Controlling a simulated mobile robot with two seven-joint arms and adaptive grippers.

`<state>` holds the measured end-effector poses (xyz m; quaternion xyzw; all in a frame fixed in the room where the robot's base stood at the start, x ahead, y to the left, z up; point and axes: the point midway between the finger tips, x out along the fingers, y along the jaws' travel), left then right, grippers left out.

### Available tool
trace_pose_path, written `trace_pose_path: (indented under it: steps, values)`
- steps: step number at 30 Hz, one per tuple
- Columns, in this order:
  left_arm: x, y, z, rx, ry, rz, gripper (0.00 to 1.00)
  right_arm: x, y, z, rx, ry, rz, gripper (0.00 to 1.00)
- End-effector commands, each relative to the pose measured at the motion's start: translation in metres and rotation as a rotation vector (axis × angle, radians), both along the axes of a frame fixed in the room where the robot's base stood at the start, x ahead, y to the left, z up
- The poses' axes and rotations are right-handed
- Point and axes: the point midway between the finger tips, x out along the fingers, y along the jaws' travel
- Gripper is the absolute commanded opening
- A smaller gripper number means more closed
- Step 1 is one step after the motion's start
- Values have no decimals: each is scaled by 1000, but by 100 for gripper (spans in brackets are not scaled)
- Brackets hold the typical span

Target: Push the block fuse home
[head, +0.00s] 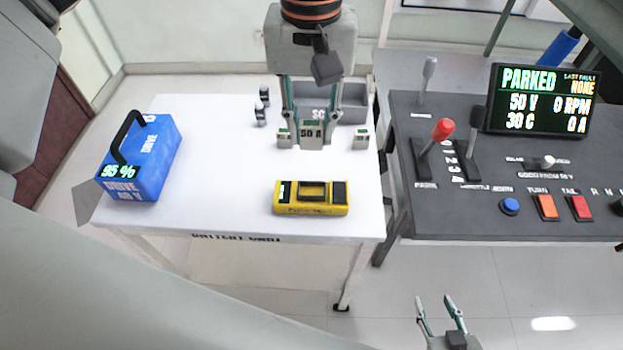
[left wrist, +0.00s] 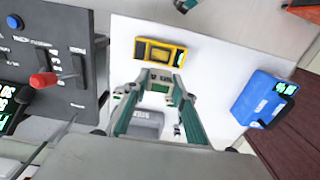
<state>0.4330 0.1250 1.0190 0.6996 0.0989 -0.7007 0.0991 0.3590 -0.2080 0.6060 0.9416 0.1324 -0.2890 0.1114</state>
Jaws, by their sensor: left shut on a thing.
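A grey block fuse (head: 312,134) marked 50, with a green top strip, is between the fingertips of my left gripper (head: 311,124). The gripper is shut on it, over the far part of the white table (head: 220,215). The fuse (left wrist: 160,76) also shows between the fingers in the left wrist view. A yellow unit (head: 311,207) with a dark middle recess lies nearer on the table, apart from the fuse; it also shows in the left wrist view (left wrist: 161,52). My right gripper (head: 437,313) is open and empty over the floor.
A grey bin (head: 352,98) and small dark cylinders (head: 260,115) are behind. A blue battery (head: 140,158) stands left. A control console (head: 450,215) stands right. The table's front left is clear.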

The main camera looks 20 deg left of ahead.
Motion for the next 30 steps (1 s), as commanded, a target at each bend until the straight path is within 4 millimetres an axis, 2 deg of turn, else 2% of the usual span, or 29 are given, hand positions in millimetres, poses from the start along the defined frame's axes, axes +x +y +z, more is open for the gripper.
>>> trace_pose_path:
  steps: [1, 3, 9, 12, 20, 26, 30]
  values:
    - [-1, 0, -15, 0, 6, -1, 5, 0, -1, -2, -2, 0, 0, 40]
    - [-1, 0, -32, 0, 6, -1, 5, 1, -1, -4, -4, 0, 0, 40]
    - [-1, 0, -75, 0, 4, -1, 5, 2, -2, -7, -8, 0, 1, 40]
    - [0, 0, -87, -1, 2, -1, 5, 2, -2, -7, -10, 0, 2, 40]
    - [0, 0, -104, 1, 1, 0, 5, 1, -2, -8, -10, 0, 3, 40]
    - [-1, 0, -133, 0, 3, 0, 5, -1, -2, -12, -13, 5, 4, 40]
    - [0, 0, -136, -1, -1, 0, 5, -2, -2, -11, -13, 6, 4, 40]
